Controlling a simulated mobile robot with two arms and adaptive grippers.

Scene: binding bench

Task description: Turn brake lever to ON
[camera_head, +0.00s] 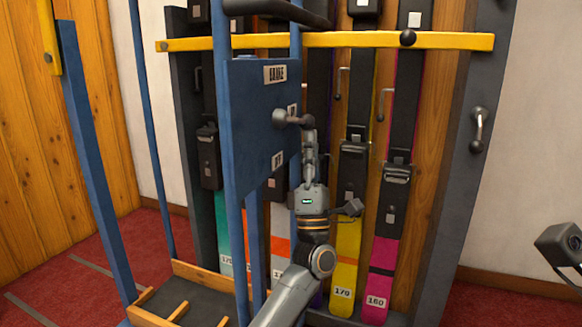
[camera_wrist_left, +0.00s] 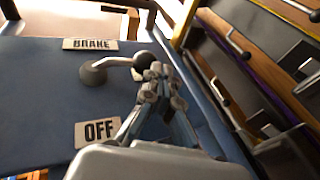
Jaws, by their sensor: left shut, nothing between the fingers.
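The brake lever (camera_head: 293,119) sits on a blue panel (camera_head: 250,130). In the left wrist view its round grey hub (camera_wrist_left: 93,74) carries a bent rod that ends in a dark ball knob (camera_wrist_left: 146,64). The rod points to the right in both views. The BRAKE plate (camera_head: 275,74) is above it and the OFF plate (camera_wrist_left: 98,132) below it. Another small plate (camera_head: 292,109) is partly hidden by the lever and its text is unreadable. My left gripper (camera_head: 309,143) is shut and empty, its fingertips close beside the knob. I cannot tell whether they touch it.
A crank handle (camera_head: 478,128) is on the rack's right post. A wooden-edged tray (camera_head: 150,318) is low at left. Red floor (camera_head: 500,305) is clear at right.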

